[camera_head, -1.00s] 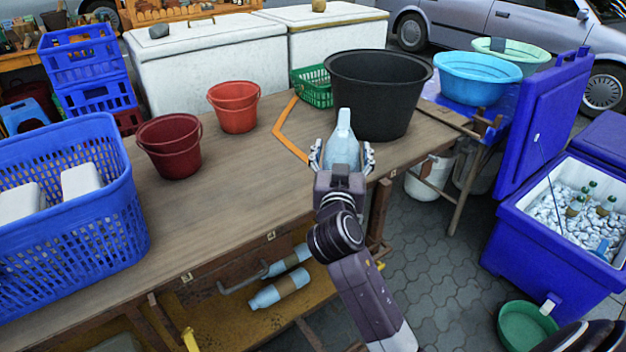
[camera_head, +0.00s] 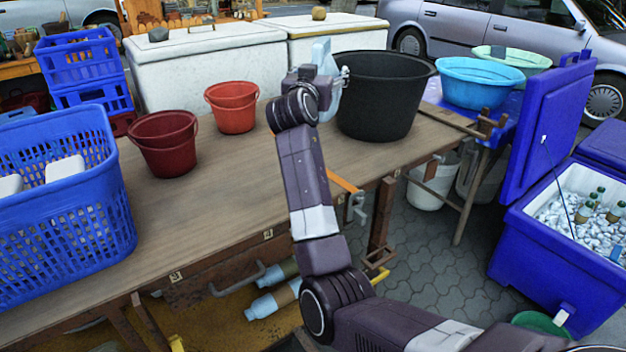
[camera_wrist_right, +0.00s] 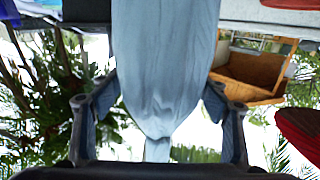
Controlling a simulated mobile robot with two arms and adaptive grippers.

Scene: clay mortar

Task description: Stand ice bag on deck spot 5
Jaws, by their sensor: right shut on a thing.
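The ice bag (camera_head: 322,54) is pale blue and translucent. It is held up near the left side of the black tub, above the far part of the wooden deck (camera_head: 215,205). My right gripper (camera_head: 320,78) is shut on it, and my wrist partly hides the bag. In the right wrist view the bag (camera_wrist_right: 165,55) hangs between the two fingers of the gripper (camera_wrist_right: 157,100). Small marks sit along the deck's front edge, too small to read, so I cannot tell which is spot 5. My left gripper is not in view.
A black tub (camera_head: 385,100), a red bucket (camera_head: 233,110), a dark red bucket (camera_head: 165,145) and a blue basket (camera_head: 70,225) stand on the deck. An open blue cooler (camera_head: 545,255) of ice is at right. The deck's middle is clear.

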